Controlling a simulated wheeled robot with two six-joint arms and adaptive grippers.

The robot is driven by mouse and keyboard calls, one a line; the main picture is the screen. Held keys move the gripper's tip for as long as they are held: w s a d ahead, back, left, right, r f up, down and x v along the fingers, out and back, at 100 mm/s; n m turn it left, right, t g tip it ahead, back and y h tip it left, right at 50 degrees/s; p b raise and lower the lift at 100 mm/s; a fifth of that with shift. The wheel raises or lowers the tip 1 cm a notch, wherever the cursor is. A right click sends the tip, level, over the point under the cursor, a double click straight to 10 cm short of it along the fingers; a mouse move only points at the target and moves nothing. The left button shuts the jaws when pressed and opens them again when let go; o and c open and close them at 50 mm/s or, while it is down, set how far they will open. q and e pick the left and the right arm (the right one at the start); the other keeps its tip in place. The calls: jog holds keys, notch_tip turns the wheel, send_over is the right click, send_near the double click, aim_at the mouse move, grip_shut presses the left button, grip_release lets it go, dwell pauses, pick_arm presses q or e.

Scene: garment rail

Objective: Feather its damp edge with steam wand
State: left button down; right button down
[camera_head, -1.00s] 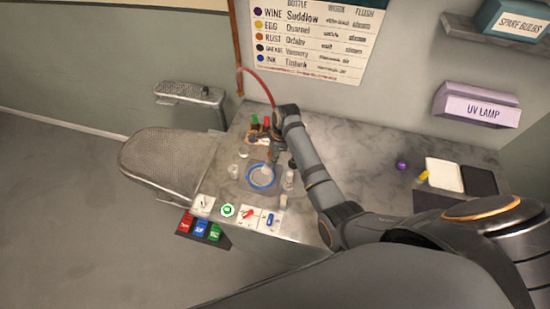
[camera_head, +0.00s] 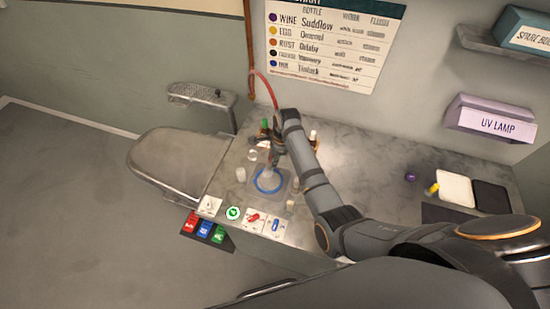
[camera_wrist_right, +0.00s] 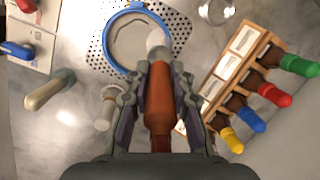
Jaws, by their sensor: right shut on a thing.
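My right gripper (camera_wrist_right: 158,92) is shut on the steam wand (camera_wrist_right: 158,95), which has a copper-brown body and a pale rounded tip. In the head view, my right gripper (camera_head: 277,150) is at the worktop, with a red hose (camera_head: 266,85) arching behind it. The blue hoop (camera_head: 256,186) rings grey cloth and lies on a perforated plate; it also shows in the wrist view (camera_wrist_right: 107,40). The wand's tip is over the hoop's right rim in the wrist view; contact cannot be told. The damp edge is not distinguishable. My left gripper is not in view.
A wooden rack (camera_wrist_right: 240,75) of colour-capped bottles stands right of the wand in the wrist view. A pale-handled tool (camera_wrist_right: 50,90) and a small pale-topped piece (camera_wrist_right: 106,108) lie left. Picture cards (camera_head: 254,218) line the front edge. An ironing board (camera_head: 175,160) adjoins left.

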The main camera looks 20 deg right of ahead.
jog(key=shift+a, duration=1)
jog(key=shift+s+a+p, duration=0.1)
jog(key=shift+p, duration=0.2)
